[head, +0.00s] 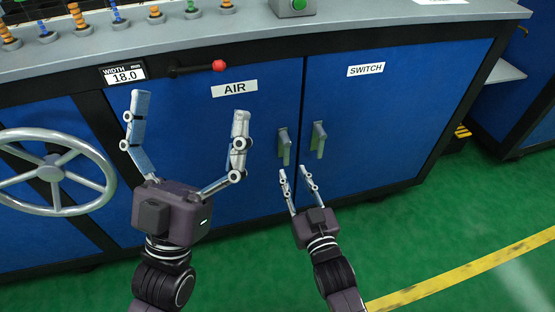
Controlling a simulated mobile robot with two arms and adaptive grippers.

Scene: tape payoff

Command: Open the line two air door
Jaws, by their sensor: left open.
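The air door (255,125) is a blue cabinet panel with a white AIR label (234,88), and it is shut. Its grey upright handle (284,147) is at the door's right edge, beside the seam. My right gripper (294,171) is partly open and empty, its fingertips just below the handle in the picture; I cannot tell whether they touch it. My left gripper (189,105) is wide open and empty, in front of the cabinet left of the AIR label. No line number is readable.
The SWITCH door (400,110), with its own handle (318,139), is shut to the right. A handwheel (55,172) stands at the left. A red-knobbed lever (218,66) sticks out above the air door. The green floor (440,240) at the right is clear.

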